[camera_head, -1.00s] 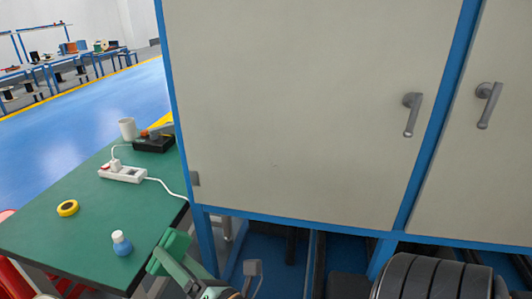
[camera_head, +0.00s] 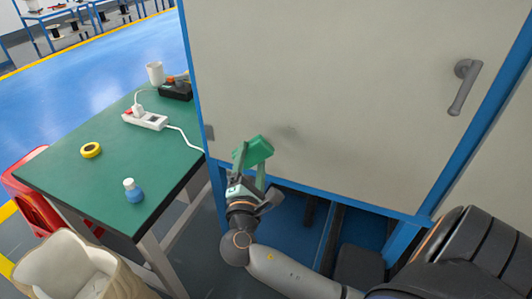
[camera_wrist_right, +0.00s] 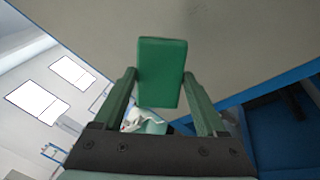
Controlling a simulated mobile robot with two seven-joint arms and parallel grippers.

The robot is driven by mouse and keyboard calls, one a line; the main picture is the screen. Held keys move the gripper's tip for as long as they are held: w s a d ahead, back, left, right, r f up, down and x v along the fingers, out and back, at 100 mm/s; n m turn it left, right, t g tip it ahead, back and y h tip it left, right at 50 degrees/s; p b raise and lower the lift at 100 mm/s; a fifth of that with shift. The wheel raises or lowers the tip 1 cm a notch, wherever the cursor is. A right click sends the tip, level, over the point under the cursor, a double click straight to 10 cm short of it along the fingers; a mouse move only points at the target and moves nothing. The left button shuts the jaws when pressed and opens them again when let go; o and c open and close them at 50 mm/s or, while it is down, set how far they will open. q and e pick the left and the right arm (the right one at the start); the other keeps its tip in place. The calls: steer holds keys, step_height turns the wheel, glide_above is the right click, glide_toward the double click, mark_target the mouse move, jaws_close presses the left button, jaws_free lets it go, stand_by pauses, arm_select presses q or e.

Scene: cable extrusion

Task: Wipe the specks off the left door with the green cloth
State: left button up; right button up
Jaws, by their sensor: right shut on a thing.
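The left door (camera_head: 345,85) is a large beige panel with a grey handle (camera_head: 465,85) at its right side. My right gripper (camera_head: 251,164) is in front of the door's lower left part, shut on the green cloth (camera_head: 258,150). The cloth is a folded block held between the fingers, and it also shows in the right wrist view (camera_wrist_right: 161,72). Whether it touches the door I cannot tell. A faint dark patch (camera_head: 288,134) is on the door just right of the cloth; speck or shadow is unclear. Small marks (camera_wrist_right: 197,8) show at the top of the right wrist view. My left gripper is not in view.
A green table (camera_head: 85,180) stands left of the cabinet with a power strip (camera_head: 146,120), yellow tape (camera_head: 91,150), a blue bottle (camera_head: 134,192) and a white cup (camera_head: 155,72).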

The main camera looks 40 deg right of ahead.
mark_target(266, 152)
steer(key=m+g+h, duration=0.1)
steer(key=d+m+g+h, duration=0.1)
steer(key=d+r+g+h, duration=0.1)
steer(key=shift+s+m+g, duration=0.25)
steer(key=shift+m+g, duration=0.05)
steer(key=shift+m, duration=0.1)
steer(key=g, duration=0.1)
steer(key=m, duration=0.1)
steer(key=s+g+h, duration=0.1)
steer(key=shift+d+r+m+g, duration=0.25)
steer(key=shift+d+m+g, duration=0.05)
steer(key=shift+d+m, duration=0.1)
steer(key=shift+b+x, duration=0.55)
steer(key=shift+x, duration=0.3)
steer(key=b+x, duration=0.1)
steer(key=x, duration=0.3)
steer(key=shift+w+f+b, duration=0.15)
steer(key=shift+w+b, duration=0.15)
steer(key=shift+x, duration=1)
